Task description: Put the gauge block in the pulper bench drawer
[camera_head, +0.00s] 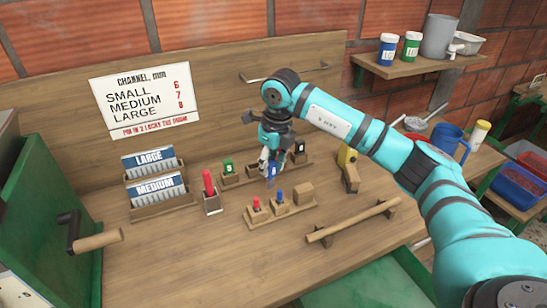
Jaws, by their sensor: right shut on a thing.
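My right gripper (270,165) points down over the middle of the bench (220,255). It is shut on a small blue block (271,171), above and behind the front wooden rack (283,213). I take this block to be the gauge block; its lower end is partly hard to separate from the rack area. The front rack holds a red-topped piece (256,204), a blue-topped piece (279,196) and a wooden block (303,193). A green surface (375,285) shows below the bench's front edge; I cannot tell whether it is the drawer. My left gripper is out of view.
A back rack (238,178) holds a green-marked block (228,168). A red-handled piece (210,190) stands left. LARGE (150,162) and MEDIUM (160,190) plate holders, a crank handle (95,240), a wooden bar (352,222) and a yellow tool (348,165) surround the clear front bench.

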